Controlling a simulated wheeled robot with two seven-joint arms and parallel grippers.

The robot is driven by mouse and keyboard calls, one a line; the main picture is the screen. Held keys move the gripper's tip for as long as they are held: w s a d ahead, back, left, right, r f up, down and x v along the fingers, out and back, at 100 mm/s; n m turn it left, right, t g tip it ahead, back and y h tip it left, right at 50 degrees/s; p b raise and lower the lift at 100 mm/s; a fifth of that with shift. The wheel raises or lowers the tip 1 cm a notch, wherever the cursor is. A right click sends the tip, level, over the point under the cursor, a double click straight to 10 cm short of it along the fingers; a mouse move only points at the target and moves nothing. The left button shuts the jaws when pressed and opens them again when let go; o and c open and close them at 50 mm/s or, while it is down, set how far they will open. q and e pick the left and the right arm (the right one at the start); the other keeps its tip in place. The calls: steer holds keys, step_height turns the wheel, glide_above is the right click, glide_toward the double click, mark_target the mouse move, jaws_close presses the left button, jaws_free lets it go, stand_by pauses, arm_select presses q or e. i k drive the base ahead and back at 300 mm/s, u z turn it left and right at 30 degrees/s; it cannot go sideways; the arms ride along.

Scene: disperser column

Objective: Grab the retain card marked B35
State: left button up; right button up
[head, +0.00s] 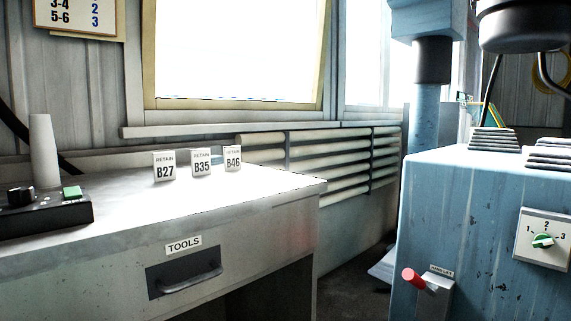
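The retain card marked B35 (201,163) is a small white card standing upright on the white bench top. It is the middle one of three cards in a row. The card marked B27 (164,167) stands to its left and nearer. The card marked B46 (233,158) stands to its right and a little farther back. Neither of my grippers shows in the head view.
The bench (110,211) has a drawer labelled TOOLS (185,273). A black control box (45,214) and a grey cone (43,150) are at its left. A blue machine (465,235) with a red-knobbed lever (412,277) stands at right, across a floor gap. The bench front is clear.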

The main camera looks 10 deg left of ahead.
mark_target(201, 158)
steer(key=z, duration=1.1)
steer(key=i, duration=1.1)
steer(key=u, duration=2.9)
